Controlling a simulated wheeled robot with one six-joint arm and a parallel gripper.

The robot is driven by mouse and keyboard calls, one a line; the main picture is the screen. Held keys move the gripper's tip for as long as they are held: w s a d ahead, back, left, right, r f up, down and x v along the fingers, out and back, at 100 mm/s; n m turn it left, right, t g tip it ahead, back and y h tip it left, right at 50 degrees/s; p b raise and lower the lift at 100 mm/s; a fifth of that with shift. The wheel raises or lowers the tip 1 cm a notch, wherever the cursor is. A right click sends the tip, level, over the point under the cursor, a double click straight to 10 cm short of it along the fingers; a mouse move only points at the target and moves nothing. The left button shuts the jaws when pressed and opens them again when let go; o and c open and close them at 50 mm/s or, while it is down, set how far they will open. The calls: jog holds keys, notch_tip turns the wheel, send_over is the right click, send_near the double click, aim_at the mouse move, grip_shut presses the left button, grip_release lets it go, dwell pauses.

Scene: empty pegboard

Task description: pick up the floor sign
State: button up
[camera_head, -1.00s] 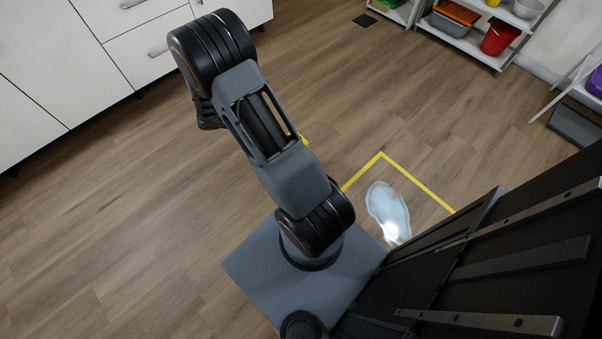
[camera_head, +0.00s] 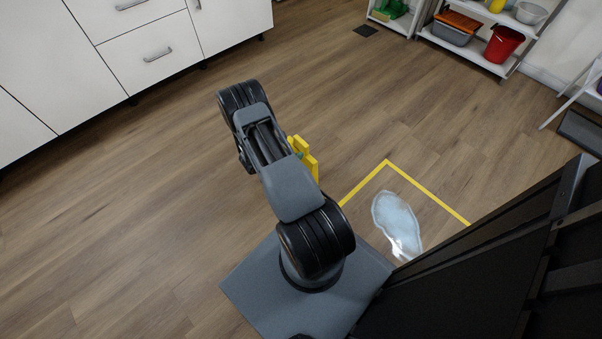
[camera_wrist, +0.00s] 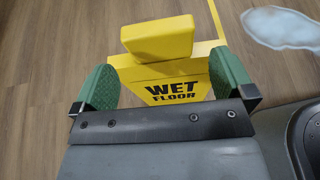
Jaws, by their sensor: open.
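The yellow floor sign (camera_wrist: 184,82) reads "WET FLOOR" and is in the middle of the wrist view, its raised top block (camera_wrist: 158,38) between and just beyond my fingers. In the head view, part of the sign (camera_head: 312,168) shows beside my arm, which hides the rest. My gripper (camera_wrist: 162,80) is open, with one green finger on each side of the sign. No contact between fingers and sign is visible.
A pale puddle (camera_head: 397,222) lies on the wood floor inside a yellow tape outline (camera_head: 425,190). A white cabinet (camera_head: 135,50) stands at upper left. Shelves with a red bucket (camera_head: 503,44) and bins stand at upper right. The floor between is clear.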

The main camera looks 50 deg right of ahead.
aim_at(299, 144)
jog(key=shift+b+x, duration=1.15)
jog(key=shift+x, duration=2.05)
jog(key=shift+r, duration=0.15)
jog(key=c, duration=1.1)
jog(key=shift+c, duration=0.6)
jog(key=shift+r, duration=0.15)
